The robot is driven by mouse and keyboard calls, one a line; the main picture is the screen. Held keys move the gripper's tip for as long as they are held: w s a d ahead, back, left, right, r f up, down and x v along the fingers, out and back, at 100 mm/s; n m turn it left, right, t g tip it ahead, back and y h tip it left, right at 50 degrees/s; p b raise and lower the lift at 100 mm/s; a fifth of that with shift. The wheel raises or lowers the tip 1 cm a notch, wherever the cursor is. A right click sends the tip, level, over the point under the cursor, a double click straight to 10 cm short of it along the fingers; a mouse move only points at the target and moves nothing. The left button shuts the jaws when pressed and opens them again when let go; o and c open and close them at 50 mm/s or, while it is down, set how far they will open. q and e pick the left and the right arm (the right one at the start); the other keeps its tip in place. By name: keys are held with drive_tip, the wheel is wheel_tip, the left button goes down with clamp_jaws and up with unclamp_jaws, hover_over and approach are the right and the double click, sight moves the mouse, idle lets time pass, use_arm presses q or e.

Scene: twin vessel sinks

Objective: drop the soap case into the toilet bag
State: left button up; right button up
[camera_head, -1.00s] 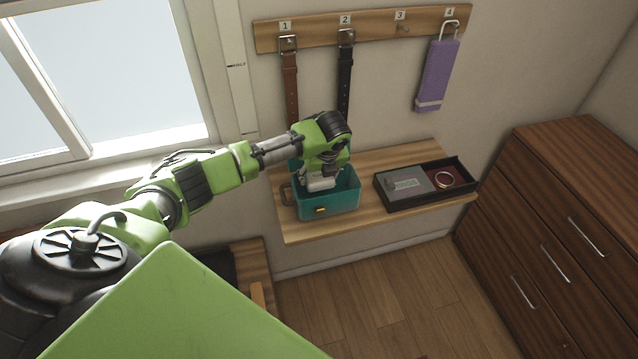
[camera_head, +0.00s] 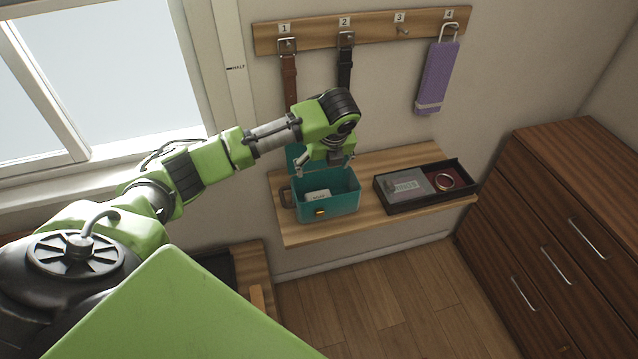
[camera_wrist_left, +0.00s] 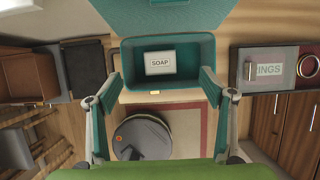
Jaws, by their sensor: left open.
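The teal toilet bag (camera_head: 340,202) stands open on the wooden shelf, its lid raised at the back. The soap case (camera_head: 318,195), a small white box, lies inside the bag. In the left wrist view the soap case (camera_wrist_left: 160,63), labelled SOAP, lies flat on the floor of the bag (camera_wrist_left: 203,55). My left gripper (camera_head: 324,166) is above the bag, open and empty, its fingers spread apart and clear of the case. In the left wrist view my left gripper (camera_wrist_left: 160,88) shows both fingers wide apart. My right gripper is not in view.
A black tray (camera_head: 400,204) with a grey RINGS box and a ring sits right of the bag on the shelf (camera_head: 290,232). Two belts and a purple towel (camera_head: 437,75) hang from the numbered rail above. A dark dresser (camera_head: 560,220) stands at right.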

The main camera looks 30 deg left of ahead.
use_arm(q)
drive_tip(key=v, duration=0.4)
drive_tip(key=shift+a, duration=0.1)
